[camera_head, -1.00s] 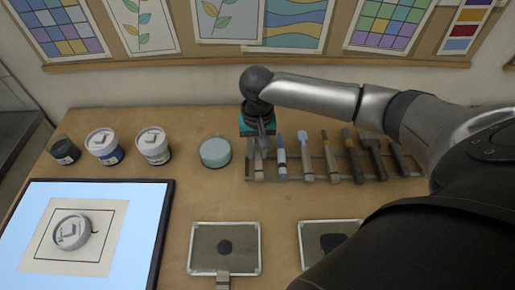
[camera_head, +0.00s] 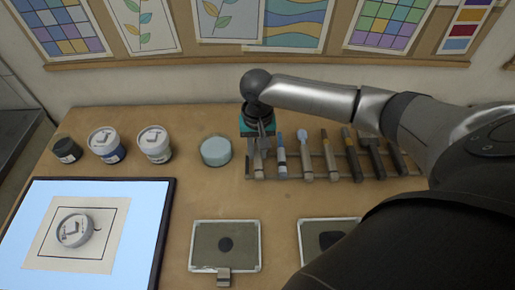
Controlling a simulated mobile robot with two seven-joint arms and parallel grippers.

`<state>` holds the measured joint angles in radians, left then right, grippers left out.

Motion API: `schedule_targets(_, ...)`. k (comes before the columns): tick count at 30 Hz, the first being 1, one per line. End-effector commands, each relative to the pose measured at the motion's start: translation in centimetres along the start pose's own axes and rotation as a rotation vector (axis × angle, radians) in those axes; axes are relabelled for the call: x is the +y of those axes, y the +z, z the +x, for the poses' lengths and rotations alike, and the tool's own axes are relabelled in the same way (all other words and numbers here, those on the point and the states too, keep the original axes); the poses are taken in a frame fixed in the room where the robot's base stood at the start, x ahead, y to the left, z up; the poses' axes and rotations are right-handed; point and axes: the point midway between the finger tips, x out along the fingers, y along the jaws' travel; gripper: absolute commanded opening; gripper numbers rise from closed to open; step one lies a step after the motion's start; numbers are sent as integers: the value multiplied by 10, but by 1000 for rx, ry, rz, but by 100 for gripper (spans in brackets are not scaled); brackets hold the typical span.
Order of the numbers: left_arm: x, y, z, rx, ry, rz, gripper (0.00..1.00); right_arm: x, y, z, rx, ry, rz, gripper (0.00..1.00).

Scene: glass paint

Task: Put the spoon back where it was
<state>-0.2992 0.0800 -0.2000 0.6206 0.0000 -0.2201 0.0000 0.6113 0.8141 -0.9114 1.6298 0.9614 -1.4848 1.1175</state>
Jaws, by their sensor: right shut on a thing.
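My right gripper (camera_head: 262,143) reaches down at the left end of the tool rack (camera_head: 249,177). It is shut on a slim tool, which I take to be the spoon (camera_head: 258,166). The spoon's light lower end shows below the fingers, at the rack's leftmost place. Its upper part is hidden by the gripper, and I cannot tell whether it rests fully in the rack. My left gripper is not in view.
A pale blue round pot (camera_head: 216,151) is close on the left, beside lidded jars (camera_head: 155,144). A lit panel (camera_head: 150,220) and metal trays (camera_head: 226,266) lie in front.

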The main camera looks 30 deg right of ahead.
Motion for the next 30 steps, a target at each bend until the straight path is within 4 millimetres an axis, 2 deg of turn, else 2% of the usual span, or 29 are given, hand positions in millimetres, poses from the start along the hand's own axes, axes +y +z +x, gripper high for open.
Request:
schedule_targets(11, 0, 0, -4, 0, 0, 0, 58, 0, 0, 4, 1, -1, 1, 0)
schedule_targets(12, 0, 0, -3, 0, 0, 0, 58, 0, 0, 4, 1, -1, 0, 31)
schedule_targets(20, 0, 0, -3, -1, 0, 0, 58, 0, 0, 4, 1, -1, 0, 60)
schedule_targets(30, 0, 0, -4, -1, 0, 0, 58, 0, 0, -1, 1, 0, 0, 62)
